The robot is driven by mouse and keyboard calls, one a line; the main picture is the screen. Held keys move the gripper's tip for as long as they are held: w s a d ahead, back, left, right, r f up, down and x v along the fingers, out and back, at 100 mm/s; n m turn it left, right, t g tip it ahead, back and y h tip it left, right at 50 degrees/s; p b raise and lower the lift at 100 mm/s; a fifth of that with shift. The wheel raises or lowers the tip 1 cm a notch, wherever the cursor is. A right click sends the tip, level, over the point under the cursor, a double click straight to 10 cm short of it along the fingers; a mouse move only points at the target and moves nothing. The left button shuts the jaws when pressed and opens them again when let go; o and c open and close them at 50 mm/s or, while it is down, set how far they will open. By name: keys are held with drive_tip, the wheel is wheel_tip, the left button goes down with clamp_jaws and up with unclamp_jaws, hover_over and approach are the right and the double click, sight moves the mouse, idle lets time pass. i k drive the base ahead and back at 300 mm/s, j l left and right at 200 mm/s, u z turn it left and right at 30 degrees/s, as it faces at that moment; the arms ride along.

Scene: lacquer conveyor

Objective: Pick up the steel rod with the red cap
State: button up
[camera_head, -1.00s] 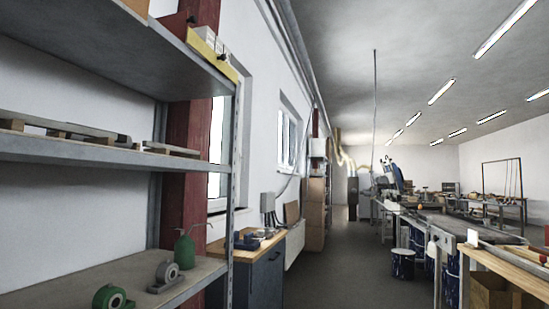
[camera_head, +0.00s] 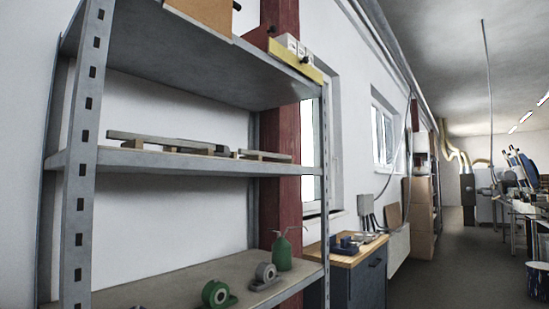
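I cannot make out a steel rod with a red cap in the camera_head view. My gripper does not show in this view either. A grey metal shelf unit (camera_head: 82,170) fills the left side. Its lower shelf holds a green round-bodied part (camera_head: 216,293), a grey one (camera_head: 265,275) and a green bottle (camera_head: 283,252). Its middle shelf bears flat pieces on wooden blocks (camera_head: 165,141).
A dark cabinet with a wooden top (camera_head: 345,275) stands past the shelf, with small items on it. Cardboard boxes (camera_head: 419,215) are stacked along the wall. An open grey floor aisle (camera_head: 450,270) runs on the right. Work tables (camera_head: 530,207) stand at the far right edge.

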sight(241, 151)
drive_tip(key=i+l+u, duration=0.2)
drive_tip(key=i+l, duration=0.15)
drive_tip(key=i+l+u, duration=0.25)
drive_tip(key=l, duration=0.25)
drive_tip(key=i+l+u, duration=0.2)
drive_tip(key=i+l, duration=0.15)
drive_tip(key=l, duration=0.15)
